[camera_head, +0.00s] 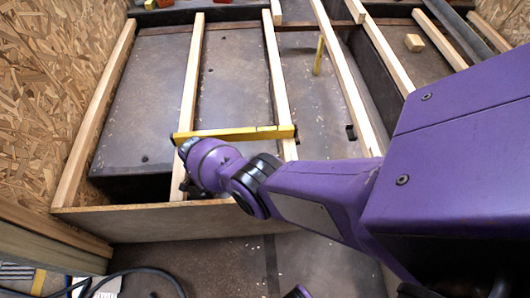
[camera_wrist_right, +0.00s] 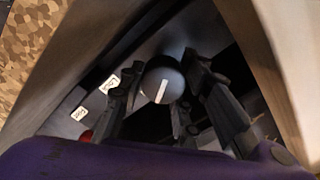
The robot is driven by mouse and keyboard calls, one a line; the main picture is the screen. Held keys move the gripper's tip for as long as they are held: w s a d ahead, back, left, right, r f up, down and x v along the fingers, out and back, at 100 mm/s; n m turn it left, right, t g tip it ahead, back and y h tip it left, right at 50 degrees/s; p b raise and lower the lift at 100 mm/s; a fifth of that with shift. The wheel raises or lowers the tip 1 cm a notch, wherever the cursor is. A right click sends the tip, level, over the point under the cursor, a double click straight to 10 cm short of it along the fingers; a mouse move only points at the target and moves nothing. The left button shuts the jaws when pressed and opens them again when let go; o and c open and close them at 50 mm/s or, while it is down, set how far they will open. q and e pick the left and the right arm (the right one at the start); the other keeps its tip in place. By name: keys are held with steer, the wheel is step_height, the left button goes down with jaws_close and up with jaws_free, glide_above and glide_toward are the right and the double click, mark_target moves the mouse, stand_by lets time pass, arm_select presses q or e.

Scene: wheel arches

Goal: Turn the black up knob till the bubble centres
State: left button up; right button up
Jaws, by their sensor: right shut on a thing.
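The black knob (camera_wrist_right: 161,88) shows in the right wrist view as a round dark cap with a white pointer line, tilted slightly from vertical. My right gripper (camera_wrist_right: 163,76) is shut on it, one finger on each side. In the head view my right wrist covers the knob and the fingers. A yellow spirit level (camera_head: 236,133) lies across two wooden battens, just beyond my right wrist. Its bubble is too small to read. My left gripper is not in view.
Two small white labels, one upper (camera_wrist_right: 110,83) and one lower (camera_wrist_right: 80,113), sit left of the knob. Pale battens (camera_head: 192,85) run over dark panels, with a wooden board (camera_head: 150,222) along the near edge. A chipboard wall (camera_head: 60,90) stands left. A black cable (camera_head: 130,272) lies lower left.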

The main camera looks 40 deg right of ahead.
steer(key=shift+s+d+m, duration=0.2)
steer(key=shift+m, duration=0.1)
stand_by(0.4)
steer(key=o, duration=1.1)
steer(key=shift+c, duration=0.2)
steer(key=shift+w+a, duration=0.15)
steer(key=shift+r, duration=0.1)
steer(key=shift+w+a+r, duration=0.1)
steer(key=shift+r, duration=0.25)
step_height(320, 180, up, 11)
steer(key=shift+r, duration=0.1)
